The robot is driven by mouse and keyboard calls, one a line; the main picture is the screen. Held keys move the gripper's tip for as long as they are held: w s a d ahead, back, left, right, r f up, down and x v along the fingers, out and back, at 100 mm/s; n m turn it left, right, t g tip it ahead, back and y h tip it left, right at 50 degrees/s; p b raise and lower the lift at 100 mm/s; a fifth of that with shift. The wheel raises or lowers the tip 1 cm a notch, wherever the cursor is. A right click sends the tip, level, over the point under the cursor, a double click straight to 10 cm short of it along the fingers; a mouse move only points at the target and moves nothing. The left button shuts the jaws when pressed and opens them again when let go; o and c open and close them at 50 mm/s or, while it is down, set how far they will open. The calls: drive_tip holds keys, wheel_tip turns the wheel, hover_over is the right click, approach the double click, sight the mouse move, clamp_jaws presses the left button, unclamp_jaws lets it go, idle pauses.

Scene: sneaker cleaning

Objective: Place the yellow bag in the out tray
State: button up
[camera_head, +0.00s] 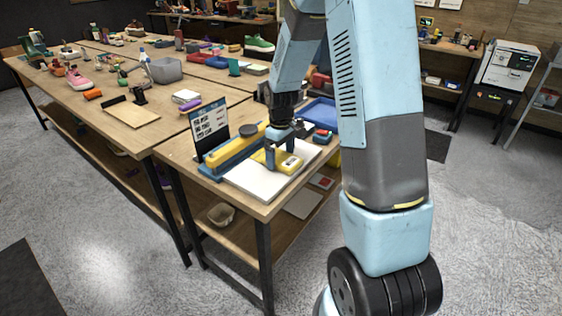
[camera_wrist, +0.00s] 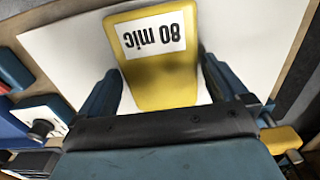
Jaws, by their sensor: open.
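A yellow item labelled "80 mic" (camera_wrist: 165,78), the only likely yellow bag I see, lies on a white sheet (camera_head: 262,186) on the near table. It also shows in the head view (camera_head: 268,160). My gripper (camera_wrist: 158,72) is open, with one finger on each side of the item's lower part. The item is not gripped; whether a finger touches it I cannot tell. In the head view my gripper (camera_head: 284,146) is low over the item. A blue tray (camera_head: 320,110) stands behind it at the table's far right; no out-tray label is legible.
A blue and yellow device (camera_head: 230,154) and a dark sign with white panels (camera_head: 208,128) stand left of the sheet. Small coloured items (camera_head: 322,136) lie right of my gripper. A long table (camera_head: 75,98) on the left holds shoes and tools. Floor is clear in front.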

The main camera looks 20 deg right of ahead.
drive_tip(key=shift+f, duration=0.15)
drive_tip(key=c, duration=0.9)
